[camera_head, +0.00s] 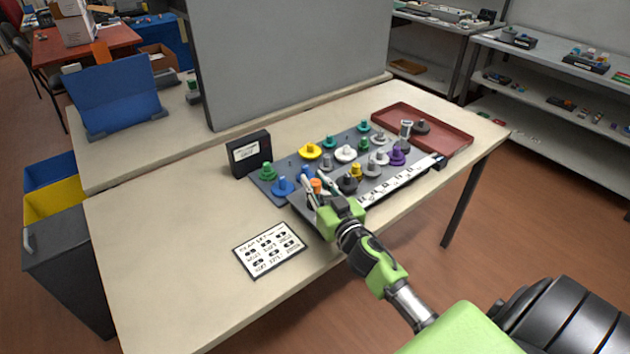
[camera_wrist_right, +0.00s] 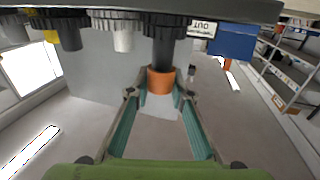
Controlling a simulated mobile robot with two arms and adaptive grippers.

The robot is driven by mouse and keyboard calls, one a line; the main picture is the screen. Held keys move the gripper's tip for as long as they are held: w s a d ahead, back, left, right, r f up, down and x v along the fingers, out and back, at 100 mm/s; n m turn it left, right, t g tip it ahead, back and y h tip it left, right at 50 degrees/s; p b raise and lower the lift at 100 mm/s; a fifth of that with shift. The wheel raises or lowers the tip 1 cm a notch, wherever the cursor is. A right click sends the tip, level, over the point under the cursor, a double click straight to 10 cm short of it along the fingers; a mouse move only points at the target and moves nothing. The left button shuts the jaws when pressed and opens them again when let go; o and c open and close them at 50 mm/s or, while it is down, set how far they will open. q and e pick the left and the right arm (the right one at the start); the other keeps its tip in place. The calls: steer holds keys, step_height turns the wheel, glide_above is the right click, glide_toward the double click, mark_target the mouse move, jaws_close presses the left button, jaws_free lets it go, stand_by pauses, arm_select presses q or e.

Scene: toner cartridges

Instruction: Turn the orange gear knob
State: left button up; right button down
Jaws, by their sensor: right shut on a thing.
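The orange gear knob (camera_head: 316,186) stands near the front left of the grey panel of knobs (camera_head: 297,203) on the table. In the right wrist view its orange end (camera_wrist_right: 160,81) is on a dark stem below a toothed dark disc, as that view is upside down. My right gripper (camera_head: 311,188) reaches it from the front right. In the wrist view its fingertips (camera_wrist_right: 160,93) are on either side of the orange part, shut on it. The fingers partly hide the knob in the head view. My left gripper is in neither view.
Several other gear knobs stand close by, including a blue one (camera_head: 283,187) and a yellow one (camera_head: 310,151). A black box (camera_head: 249,153) stands behind left, a printed card (camera_head: 269,250) lies front left, and a red tray (camera_head: 455,142) is at the right.

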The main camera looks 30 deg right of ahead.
steer(key=n+y, duration=0.3)
steer(key=y, duration=0.1)
steer(key=shift+d+y+p, duration=0.15)
steer(key=shift+y+p, duration=0.15)
steer(key=shift+p, duration=0.1)
steer(key=n+y, duration=0.1)
steer(key=y, duration=0.1)
steer(key=shift+n+y, duration=0.3)
steer(key=shift+n, duration=0.1)
steer(key=n+g+y+b, duration=0.1)
steer(key=n+y+b, duration=0.1)
steer(key=y, duration=0.1)
steer(key=shift+f, duration=0.15)
steer(key=shift+n+g+y+b, duration=0.85)
steer(key=shift+n+g+y, duration=0.05)
steer(key=shift+y, duration=0.4)
steer(key=shift+a, duration=0.2)
steer(key=c, duration=1.8)
jaws_free()
steer(key=v, duration=1.2)
